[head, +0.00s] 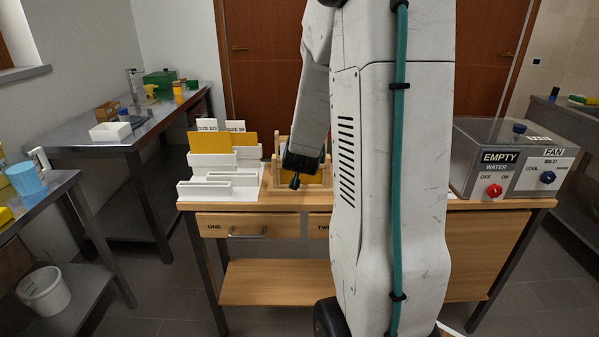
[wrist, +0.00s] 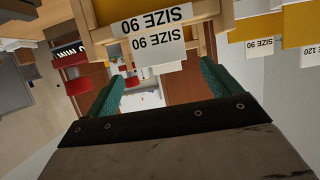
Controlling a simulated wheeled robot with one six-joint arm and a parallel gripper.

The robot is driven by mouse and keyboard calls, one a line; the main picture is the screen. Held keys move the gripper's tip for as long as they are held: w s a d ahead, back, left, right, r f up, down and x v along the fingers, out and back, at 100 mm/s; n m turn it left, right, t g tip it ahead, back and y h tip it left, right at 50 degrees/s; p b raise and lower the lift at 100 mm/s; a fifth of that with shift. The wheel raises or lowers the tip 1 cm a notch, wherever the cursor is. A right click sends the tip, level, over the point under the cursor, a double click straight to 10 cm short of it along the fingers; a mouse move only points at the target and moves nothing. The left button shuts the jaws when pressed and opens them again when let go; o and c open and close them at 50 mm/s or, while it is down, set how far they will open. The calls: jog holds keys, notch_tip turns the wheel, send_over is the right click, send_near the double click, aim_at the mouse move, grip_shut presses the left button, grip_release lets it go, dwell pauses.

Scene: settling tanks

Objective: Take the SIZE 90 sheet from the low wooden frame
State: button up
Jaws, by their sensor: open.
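The low wooden frame (head: 267,181) stands on the bench, partly hidden behind my arm. A yellow sheet (head: 316,178) shows in it. In the wrist view, which looks turned over, the frame (wrist: 84,28) is close beyond my fingers. Two white labels reading SIZE 90, an outer label (wrist: 152,20) and an inner label (wrist: 150,46), show there against yellow. I cannot tell which label belongs to the sheet. My gripper (wrist: 158,72) is open, its teal fingers apart with nothing held. The inner label shows between and just beyond the fingertips; contact is not visible.
A white stepped rack (head: 216,188) with yellow sheets and labelled cards stands left of the frame. A control box (head: 515,165) with red and blue knobs stands at the right of the bench. Side tables stand at left. A red object (wrist: 77,85) shows beside one finger.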

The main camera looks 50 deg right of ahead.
jog(key=f+x, duration=0.1)
jog(key=x, duration=0.5)
jog(key=c, duration=1.3)
